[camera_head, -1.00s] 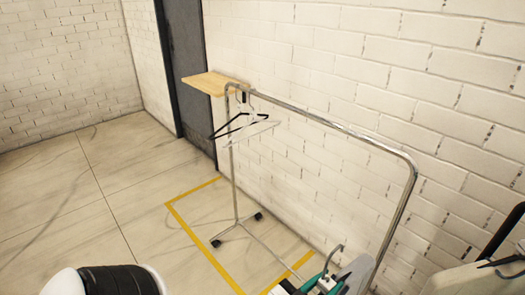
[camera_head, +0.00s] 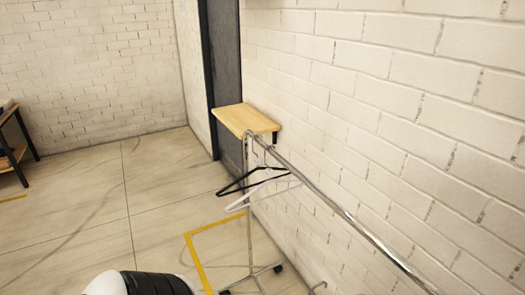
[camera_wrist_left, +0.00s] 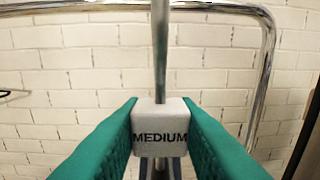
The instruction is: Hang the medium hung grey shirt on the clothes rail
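In the left wrist view, the green fingers of my left gripper (camera_wrist_left: 160,140) are closed on both sides of a pale block marked MEDIUM (camera_wrist_left: 160,128). A metal hook stem (camera_wrist_left: 160,60) rises from the block and crosses the picture of the clothes rail's top bar (camera_wrist_left: 90,8); I cannot tell whether it touches the bar. The grey shirt is hardly visible below the block. In the head view, the clothes rail (camera_head: 342,208) runs along the wall, with a black hanger (camera_head: 240,184) and a white hanger (camera_head: 258,194) at its far end. A small hook tip (camera_head: 318,287) shows at the bottom edge. My right gripper is not seen.
A wooden shelf (camera_head: 247,119) is on the wall beyond the rail's far end. The white brick wall (camera_head: 420,110) stands close behind the rail. The rail's bar is bare from the two hangers toward me. A dark-framed table (camera_head: 18,150) stands far left.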

